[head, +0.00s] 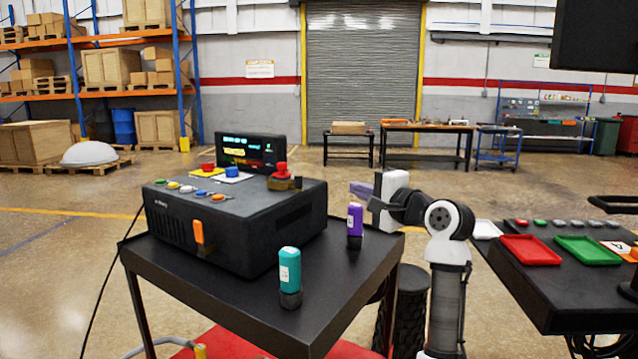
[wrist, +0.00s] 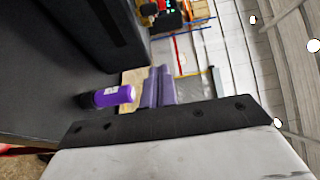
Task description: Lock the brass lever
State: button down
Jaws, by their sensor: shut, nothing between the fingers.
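The black furnace box (head: 235,222) stands on a dark table. On its top right is a brass-coloured part (head: 284,183) with a red knob (head: 280,168) above it; I cannot tell whether this is the brass lever or how it is set. An orange handle (head: 198,233) hangs on the front face. My gripper (head: 354,188), with purple fingers, is right of the box and apart from it, near the purple bottle. In the wrist view the fingers (wrist: 158,72) are together and empty. The brass part cannot be made out there.
A purple bottle (head: 355,222) stands on the table (head: 335,290) below my gripper; it also shows in the wrist view (wrist: 112,96). A teal bottle (head: 290,270) stands nearer the front. A black display (head: 250,150) is behind the box. Red (head: 530,250) and green trays (head: 586,250) lie right.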

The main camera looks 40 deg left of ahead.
aim_at(301, 180)
jog(key=a+p, duration=0.4)
jog(key=a, duration=0.7)
jog(key=shift+s+a, duration=0.3)
jog(key=shift+s+a+p, duration=0.1)
jog(key=shift+s+p, duration=0.35)
jog(key=shift+s, duration=0.05)
jog(key=shift+s+a+p, duration=0.15)
jog(key=shift+s+p, duration=0.2)
jog(key=shift+s, duration=0.3)
jog(key=shift+s+a+p, duration=0.8)
jog(key=shift+s+a, duration=0.05)
jog(key=shift+s, duration=0.25)
jog(key=shift+s+a+p, duration=0.75)
jog(key=shift+s+a, duration=0.15)
jog(key=shift+s, duration=0.25)
jog(key=shift+s+a+p, duration=0.8)
jog(key=shift+s+a, duration=0.05)
jog(key=shift+s, duration=0.25)
jog(key=shift+s+a, duration=0.15)
jog(key=shift+a, duration=0.05)
